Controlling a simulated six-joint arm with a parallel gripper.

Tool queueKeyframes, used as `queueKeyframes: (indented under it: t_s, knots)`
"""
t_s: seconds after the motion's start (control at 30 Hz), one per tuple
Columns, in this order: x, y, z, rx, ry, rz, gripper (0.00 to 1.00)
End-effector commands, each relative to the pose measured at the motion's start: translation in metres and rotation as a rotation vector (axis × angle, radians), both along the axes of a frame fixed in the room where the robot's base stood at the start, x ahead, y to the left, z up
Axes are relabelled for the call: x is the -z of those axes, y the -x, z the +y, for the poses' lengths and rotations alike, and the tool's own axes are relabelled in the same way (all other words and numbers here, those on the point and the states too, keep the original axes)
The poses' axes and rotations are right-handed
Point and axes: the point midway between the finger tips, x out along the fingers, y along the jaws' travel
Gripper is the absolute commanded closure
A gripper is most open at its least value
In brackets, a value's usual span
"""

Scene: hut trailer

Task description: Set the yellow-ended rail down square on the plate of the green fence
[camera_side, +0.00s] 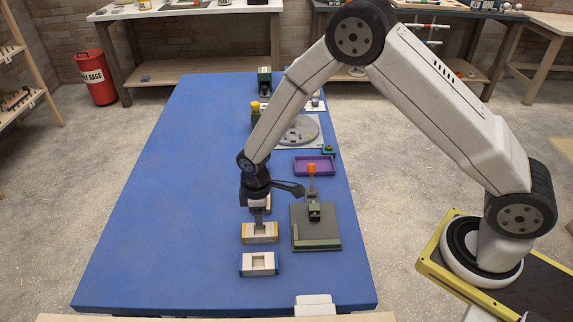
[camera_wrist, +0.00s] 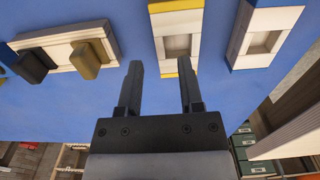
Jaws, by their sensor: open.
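The yellow-ended rail (camera_side: 247,239), a pale block with a recessed middle, lies on the blue table. In the wrist view the rail (camera_wrist: 176,22) is just beyond my fingertips, its near yellow end by the right finger. My gripper (camera_side: 259,222) is open and empty, pointing down at the rail in the side view; the gap cannot be judged. In the wrist view my gripper (camera_wrist: 160,64) shows two parted fingers. The dark plate (camera_side: 327,220) lies right of the rail, with the green fence (camera_side: 318,243) along its front edge and a dark clamp-like fixture (camera_side: 315,210) on it.
A blue-ended rail (camera_side: 259,270) lies in front of the yellow-ended one; it also shows in the wrist view (camera_wrist: 239,42). Another pale piece (camera_wrist: 62,36) with dark and olive blocks is at left there. A purple tray (camera_side: 301,172) stands behind the plate. The table's left side is clear.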

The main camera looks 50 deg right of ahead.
Motion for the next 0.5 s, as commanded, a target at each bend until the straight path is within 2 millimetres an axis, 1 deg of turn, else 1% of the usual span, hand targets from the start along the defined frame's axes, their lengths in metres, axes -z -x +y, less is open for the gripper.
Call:
queueKeyframes:
  t_s: [0.1, 0.3, 0.5]
  knots:
    - [-0.015, 0.0, 0.0, 0.0, 0.0, -0.001, 0.53]
    - [-0.035, 0.0, 0.0, 0.0, 0.0, -0.001, 0.53]
    - [-0.044, 0.0, 0.0, 0.0, 0.0, 0.0, 0.53]
